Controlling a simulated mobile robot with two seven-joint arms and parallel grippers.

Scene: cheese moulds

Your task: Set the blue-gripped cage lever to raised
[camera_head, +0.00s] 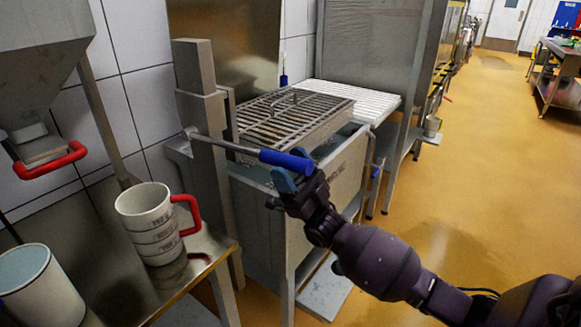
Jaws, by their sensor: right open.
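The cage lever (228,146) is a thin metal bar fixed to a grey upright post (196,78). It runs to the right, sloping slightly down, and ends in a blue grip (284,159). My right gripper (291,176) is open at the blue grip, with its light blue fingertips just below and around the grip's outer end. I cannot tell whether they touch it. The slatted metal cage (293,115) sits behind the lever at the top of a metal tank (330,165). My left gripper is not in view.
A white mould cup (150,225) with a red handle and a white container (38,290) stand on a metal table (205,245) at the left. A hopper with a red handle (50,162) hangs above. A white ribbed board (350,98) lies behind the tank. Open floor (450,190) is at the right.

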